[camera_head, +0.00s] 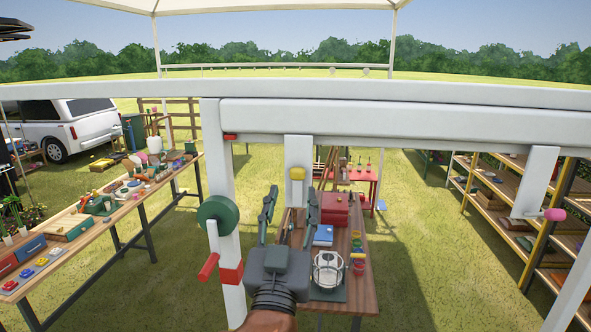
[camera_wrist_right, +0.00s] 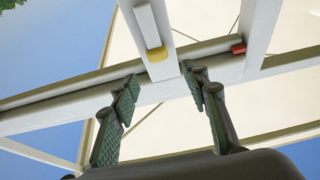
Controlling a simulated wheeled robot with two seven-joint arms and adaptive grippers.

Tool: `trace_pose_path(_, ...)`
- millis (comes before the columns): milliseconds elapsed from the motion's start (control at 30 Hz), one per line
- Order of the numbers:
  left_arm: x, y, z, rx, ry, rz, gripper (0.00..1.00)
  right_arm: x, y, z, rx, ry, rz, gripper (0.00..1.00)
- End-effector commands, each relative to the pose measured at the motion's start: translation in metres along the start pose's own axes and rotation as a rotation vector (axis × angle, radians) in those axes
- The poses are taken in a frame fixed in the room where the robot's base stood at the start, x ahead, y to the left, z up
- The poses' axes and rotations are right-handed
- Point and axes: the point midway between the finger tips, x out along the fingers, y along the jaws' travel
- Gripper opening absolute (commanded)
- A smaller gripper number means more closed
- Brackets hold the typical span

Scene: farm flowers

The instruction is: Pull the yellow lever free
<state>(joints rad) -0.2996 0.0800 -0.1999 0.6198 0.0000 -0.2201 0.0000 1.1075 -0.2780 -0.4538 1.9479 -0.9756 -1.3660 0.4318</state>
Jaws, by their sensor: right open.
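The yellow lever (camera_head: 297,173) is a small yellow block at the lower end of a short white post hanging from the white beam. It also shows in the right wrist view (camera_wrist_right: 157,54), on the post above my fingers. My right gripper (camera_head: 291,200) is open and empty, pointing up just below the lever, with its two fingers apart on either side. In the wrist view the fingertips (camera_wrist_right: 160,82) stand apart, and the lever lies between and beyond them, not gripped. A dark shape at the upper left edge of the head view may be my left gripper; its jaws cannot be made out.
A white upright post with a green wheel (camera_head: 220,212) and red handle (camera_head: 208,267) stands close left of my right gripper. The white beam (camera_head: 400,118) crosses above. A pink-tipped lever (camera_head: 554,214) hangs at the right. A cluttered wooden table (camera_head: 355,290) stands below.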

Motion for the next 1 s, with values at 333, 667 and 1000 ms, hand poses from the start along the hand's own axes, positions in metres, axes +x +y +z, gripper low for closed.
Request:
trace_pose_path(333, -0.026, -0.001, -0.003, 0.000, 0.001, 0.000, 0.42, 0.055, 0.000, -0.002, -0.004, -0.001, 0.001, 0.42)
trace_pose_path(667, -0.030, -0.001, -0.004, 0.000, 0.001, 0.000, 0.42, 0.067, 0.000, 0.001, -0.001, -0.002, -0.001, 0.42)
trace_pose_path(1000, -0.030, -0.001, -0.004, 0.000, 0.001, 0.000, 0.42, 0.067, 0.000, 0.001, -0.001, -0.002, -0.001, 0.27)
